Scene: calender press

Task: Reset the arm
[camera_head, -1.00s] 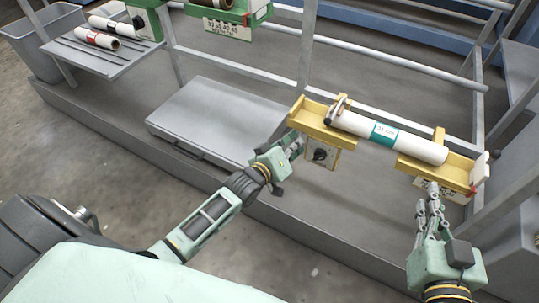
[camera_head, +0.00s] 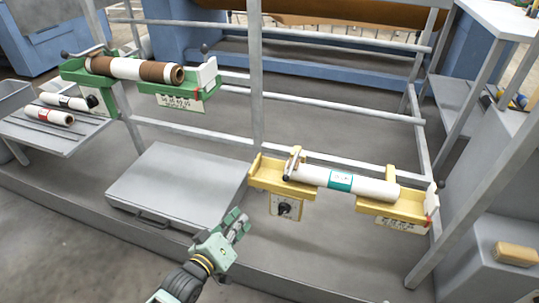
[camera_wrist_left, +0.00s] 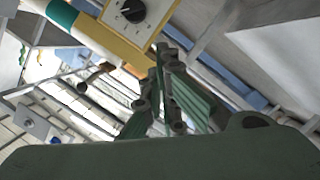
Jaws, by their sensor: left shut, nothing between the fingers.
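My left gripper (camera_head: 238,222) is in the lower middle of the head view, below and left of the yellow roll holder (camera_head: 268,176). It is shut and empty, and apart from the holder. It also shows in the left wrist view (camera_wrist_left: 165,55), with its fingers together. A white roll with a teal band (camera_head: 370,187) lies across the yellow holder. A dial box (camera_head: 286,206) hangs under the holder's left end and also shows in the wrist view (camera_wrist_left: 133,14). My right gripper is out of view.
A green holder (camera_head: 205,84) with a brown and white roll (camera_head: 128,68) is at the upper left. Two rolls lie on a grey shelf (camera_head: 30,132) at the far left. A grey case (camera_head: 178,185) stands behind my left gripper. A tan block (camera_head: 515,253) lies at the right.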

